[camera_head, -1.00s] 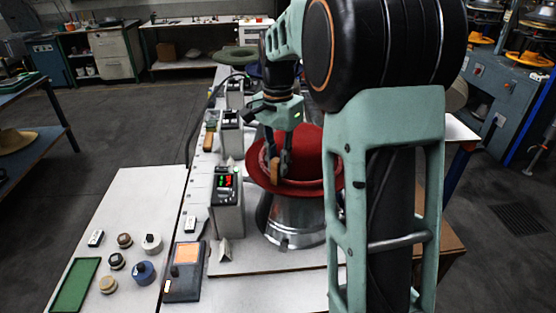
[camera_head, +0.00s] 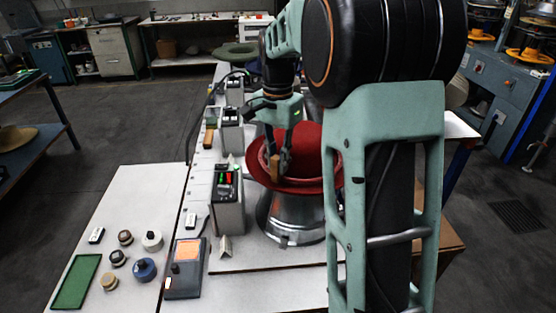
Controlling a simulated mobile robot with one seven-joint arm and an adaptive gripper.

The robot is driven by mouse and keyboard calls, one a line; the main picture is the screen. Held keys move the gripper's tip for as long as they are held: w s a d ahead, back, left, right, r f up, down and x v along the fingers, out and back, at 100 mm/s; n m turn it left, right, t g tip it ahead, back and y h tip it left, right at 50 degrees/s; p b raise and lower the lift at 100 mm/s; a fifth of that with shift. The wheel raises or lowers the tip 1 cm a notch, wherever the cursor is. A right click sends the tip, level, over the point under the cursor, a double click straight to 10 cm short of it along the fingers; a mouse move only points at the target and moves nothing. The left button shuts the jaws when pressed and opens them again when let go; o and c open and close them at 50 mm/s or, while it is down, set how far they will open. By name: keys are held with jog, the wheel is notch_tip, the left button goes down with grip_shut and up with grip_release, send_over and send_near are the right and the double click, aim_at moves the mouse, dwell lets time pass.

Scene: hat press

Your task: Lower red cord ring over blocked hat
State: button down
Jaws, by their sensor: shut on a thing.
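The red felt hat (camera_head: 308,144) sits crown up on a silver metal stand (camera_head: 290,218) in the middle of the bench, its brim spread around it. My gripper (camera_head: 277,166) points down at the left side of the crown, over the near-left brim. It is shut on a small tan-brown piece (camera_head: 275,167). A dark red line around the base of the crown may be the cord ring, but I cannot tell it from the felt. My arm hides the right part of the hat and brim.
A grey control box (camera_head: 228,200) with red and green lights stands close left of the stand. An orange-screen device (camera_head: 187,262), several round knobs and a green tray (camera_head: 77,281) lie at front left. A green hat (camera_head: 238,52) lies behind.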

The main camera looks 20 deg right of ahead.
jog(key=shift+f, duration=0.35)
dwell(0.6)
jog(key=c, duration=1.8)
grip_release()
jog(key=shift+o, duration=0.2)
jog(key=shift+r+p, duration=3.15)
jog(key=shift+r, duration=0.65)
